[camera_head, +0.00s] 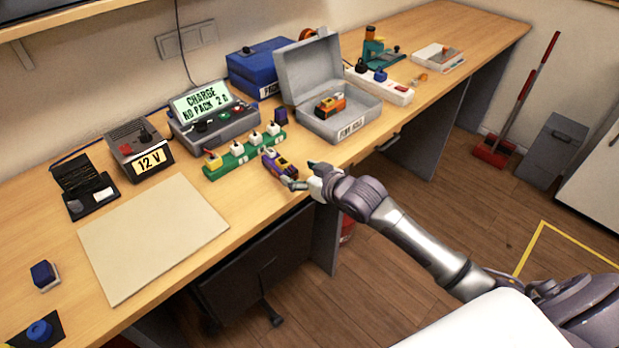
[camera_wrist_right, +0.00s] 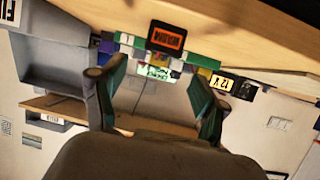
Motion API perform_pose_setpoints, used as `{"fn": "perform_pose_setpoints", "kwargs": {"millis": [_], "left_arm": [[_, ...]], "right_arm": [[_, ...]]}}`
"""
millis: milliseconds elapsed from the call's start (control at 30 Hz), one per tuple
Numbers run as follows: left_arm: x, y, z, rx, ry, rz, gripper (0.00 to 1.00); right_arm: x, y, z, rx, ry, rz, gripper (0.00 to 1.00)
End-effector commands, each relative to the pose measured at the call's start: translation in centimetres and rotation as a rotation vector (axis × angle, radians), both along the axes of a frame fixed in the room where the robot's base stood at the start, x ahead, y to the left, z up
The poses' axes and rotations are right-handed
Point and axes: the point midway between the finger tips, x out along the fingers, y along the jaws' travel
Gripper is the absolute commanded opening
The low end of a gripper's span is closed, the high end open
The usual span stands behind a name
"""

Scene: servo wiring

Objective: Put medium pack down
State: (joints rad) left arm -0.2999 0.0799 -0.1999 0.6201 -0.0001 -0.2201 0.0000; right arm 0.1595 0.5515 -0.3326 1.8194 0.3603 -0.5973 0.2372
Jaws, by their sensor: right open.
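The medium pack, a small purple and yellow block (camera_head: 279,163), lies on the bench near its front edge, in front of the green strip of sockets. In the right wrist view, its end (camera_wrist_right: 166,38) shows a dark face with an orange label that seems to read MEDIUM. My right gripper (camera_head: 298,184) is just in front of the pack at the bench edge. In the right wrist view its two green-lined fingers (camera_wrist_right: 160,75) are spread, with nothing held between them and the pack beyond the tips. My left gripper is not in view.
The green strip (camera_head: 240,152) holds several plugs behind the pack. A charger with a lit screen (camera_head: 208,103) stands behind it. An open grey case (camera_head: 345,118) holding an orange pack is to the right. A bare beige mat (camera_head: 150,235) lies to the left.

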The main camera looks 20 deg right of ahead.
Motion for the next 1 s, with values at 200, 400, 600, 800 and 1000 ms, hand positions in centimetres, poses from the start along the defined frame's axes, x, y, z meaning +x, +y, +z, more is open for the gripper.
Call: {"fn": "perform_pose_setpoints", "kwargs": {"millis": [200,400,600,800,1000], "left_arm": [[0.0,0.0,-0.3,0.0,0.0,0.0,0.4],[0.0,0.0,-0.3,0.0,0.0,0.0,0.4],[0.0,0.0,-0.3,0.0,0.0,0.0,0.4],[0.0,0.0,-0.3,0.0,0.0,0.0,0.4],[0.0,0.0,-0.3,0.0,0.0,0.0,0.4]], "right_arm": [[-2.7,-0.8,1.1,-0.001,0.002,0.0,0.73],[-3.3,-0.9,1.4,0.0,0.0,0.001,0.73],[-3.2,-1.1,0.7,-0.001,0.01,-0.007,0.73],[-4.3,-4.3,-10.1,-0.035,0.155,-0.1,0.73],[-12.7,-7.0,-28.2,-0.12,0.422,-0.189,0.73]]}}
